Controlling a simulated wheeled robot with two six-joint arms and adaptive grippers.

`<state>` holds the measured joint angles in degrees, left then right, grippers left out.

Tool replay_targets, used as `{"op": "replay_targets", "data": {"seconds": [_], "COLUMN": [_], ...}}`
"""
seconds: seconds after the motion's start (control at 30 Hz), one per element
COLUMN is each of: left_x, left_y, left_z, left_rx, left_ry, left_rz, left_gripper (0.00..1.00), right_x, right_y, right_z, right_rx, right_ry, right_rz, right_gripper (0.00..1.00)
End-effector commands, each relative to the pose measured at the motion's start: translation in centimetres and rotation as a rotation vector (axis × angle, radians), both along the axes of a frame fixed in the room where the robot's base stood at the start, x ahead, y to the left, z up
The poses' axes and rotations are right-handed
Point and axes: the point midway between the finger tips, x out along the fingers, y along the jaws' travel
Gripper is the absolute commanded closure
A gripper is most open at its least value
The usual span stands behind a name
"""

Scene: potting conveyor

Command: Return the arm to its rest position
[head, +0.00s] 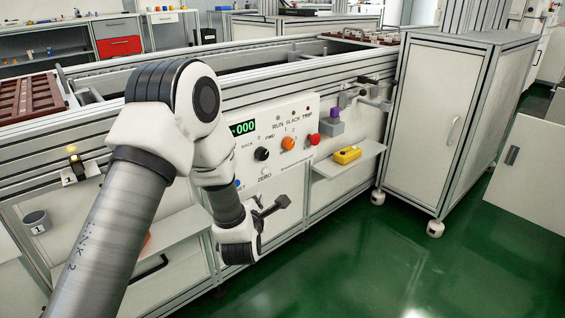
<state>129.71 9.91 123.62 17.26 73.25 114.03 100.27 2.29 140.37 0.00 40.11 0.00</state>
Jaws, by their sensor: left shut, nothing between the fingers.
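My left arm reaches up from the bottom left of the head view, bends at a large white joint and hangs down in front of the conveyor. My left gripper (272,207) is at its end, dark, shut and empty. It shows in front of the white control panel (290,168), near the panel's lower part. I cannot tell whether it touches the panel. My right gripper is not in view.
The panel carries a green display (243,127), a black knob (262,154), an orange knob (289,143) and a red button (313,139). A yellow device (347,155) lies on a small shelf. A white cabinet (437,120) stands right. Green floor (400,275) is clear.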

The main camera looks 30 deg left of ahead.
Motion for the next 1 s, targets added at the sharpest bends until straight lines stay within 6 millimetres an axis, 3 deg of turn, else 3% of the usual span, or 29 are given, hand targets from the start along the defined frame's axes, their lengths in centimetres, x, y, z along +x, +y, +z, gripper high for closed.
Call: {"op": "replay_targets", "data": {"seconds": [0.17,0.27,0.33,0.47,0.5,0.63,0.7,0.8,1.0], "left_x": [-0.1,-1.0,-3.0,-9.9,-12.6,-22.6,-27.1,-31.1,-35.1], "left_y": [0.0,-0.3,-1.0,-3.9,-4.9,-8.0,-9.2,-10.3,-11.3], "left_z": [-0.3,-2.8,-6.3,-14.5,-16.9,-22.4,-23.7,-24.3,-24.1], "left_rx": [0.000,0.005,0.013,0.083,0.148,0.432,0.589,0.775,1.078], "left_ry": [0.008,0.071,0.163,0.477,0.605,1.008,1.149,1.234,1.202], "left_rz": [0.000,-0.007,-0.026,-0.167,-0.251,-0.676,-0.948,-1.283,-1.807], "left_gripper": [1.00,1.00,1.00,1.00,1.00,1.00,1.00,1.00,1.00], "right_x": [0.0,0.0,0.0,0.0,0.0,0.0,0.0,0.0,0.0], "right_y": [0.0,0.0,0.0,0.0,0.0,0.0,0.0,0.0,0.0], "right_z": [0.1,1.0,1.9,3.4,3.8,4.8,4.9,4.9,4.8], "right_rx": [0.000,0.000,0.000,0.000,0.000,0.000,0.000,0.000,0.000], "right_ry": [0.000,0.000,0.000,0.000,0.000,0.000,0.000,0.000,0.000], "right_rz": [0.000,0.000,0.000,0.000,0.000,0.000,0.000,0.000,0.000], "right_gripper": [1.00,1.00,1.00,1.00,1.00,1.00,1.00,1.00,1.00]}}
